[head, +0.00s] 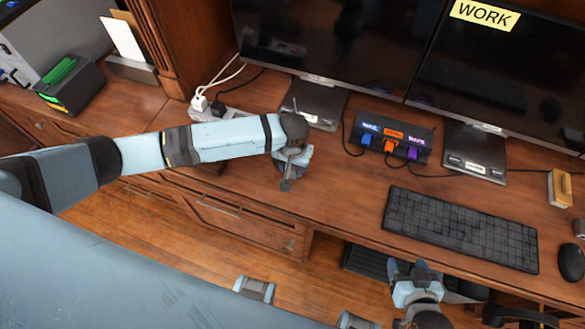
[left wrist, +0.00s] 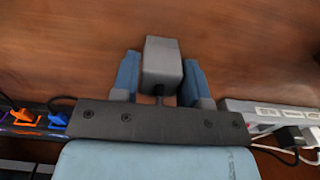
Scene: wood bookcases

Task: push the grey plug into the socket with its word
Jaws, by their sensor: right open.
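The grey plug (left wrist: 162,62) is a small block between the two blue fingers of my left gripper (left wrist: 160,80), touching both, above the wooden desk. In the head view my left gripper (head: 289,176) hangs over the desk's front part, left of the black socket box (head: 430,140). The box carries blue, orange and purple word labels, too small to read surely, with coloured plugs at its front. A light grey power strip (head: 236,113) lies at the back left, with a white and a black plug in it; it also shows in the left wrist view (left wrist: 240,104). My right gripper (head: 415,270) is open and empty below the desk's front edge.
Two monitors stand at the back; the right one bears a yellow WORK note (head: 484,14). A keyboard (head: 460,228) and mouse (head: 571,262) lie at the right. Thin cables cross the back. The desk between my left gripper and the keyboard is clear.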

